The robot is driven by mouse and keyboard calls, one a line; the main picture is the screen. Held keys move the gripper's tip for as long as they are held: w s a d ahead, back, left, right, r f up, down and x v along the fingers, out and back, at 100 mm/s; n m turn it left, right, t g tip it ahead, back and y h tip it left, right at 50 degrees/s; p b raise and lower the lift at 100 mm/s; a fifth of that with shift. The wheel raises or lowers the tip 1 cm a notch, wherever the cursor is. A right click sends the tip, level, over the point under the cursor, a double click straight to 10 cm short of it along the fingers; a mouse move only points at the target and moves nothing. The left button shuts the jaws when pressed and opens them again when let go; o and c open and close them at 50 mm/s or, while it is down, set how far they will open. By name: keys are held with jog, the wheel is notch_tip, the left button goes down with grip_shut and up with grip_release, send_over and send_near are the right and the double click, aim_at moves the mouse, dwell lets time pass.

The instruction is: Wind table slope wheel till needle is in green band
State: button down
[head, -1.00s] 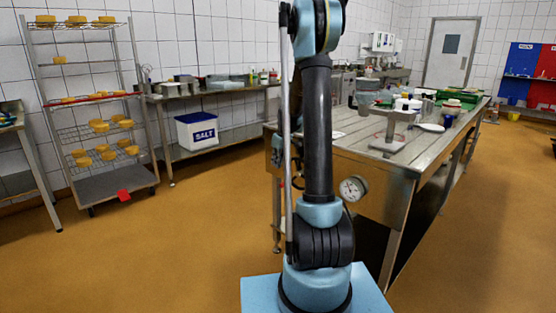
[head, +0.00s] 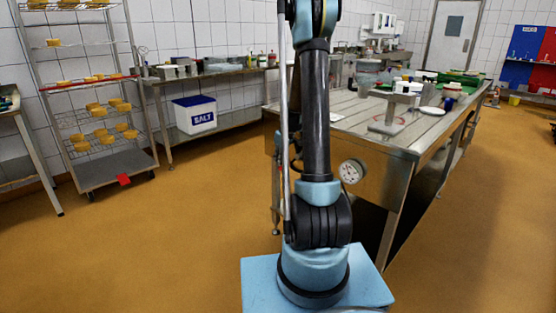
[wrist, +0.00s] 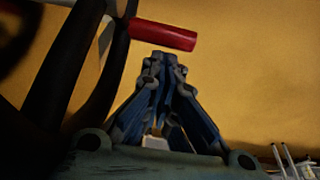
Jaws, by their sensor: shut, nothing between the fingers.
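The slatted steel table (head: 345,115) stands behind my arm in the head view. A round white dial gauge (head: 352,171) is on its near end, just right of my arm. The dial is too small to read the needle or a green band. In the wrist view, a dark wheel-like part (wrist: 85,60) fills the upper left, with a red handle (wrist: 165,35) sticking out to the right. My gripper (wrist: 157,58) is shut and empty, its tips just below the red handle in the picture. I cannot tell whether they touch. The wheel is hidden behind my arm in the head view.
A wheeled rack (head: 100,170) with yellow cheeses stands at the left. A white salt bin (head: 195,114) sits under the back bench (head: 225,72). A pedestal-like press or scale (head: 395,110) stands on the table. The orange floor right of the table is clear.

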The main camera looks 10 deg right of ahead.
jog(key=shift+s+f+g+h, duration=0.1)
jog(key=shift+f+g+h, duration=0.3)
jog(key=shift+f+g, duration=0.15)
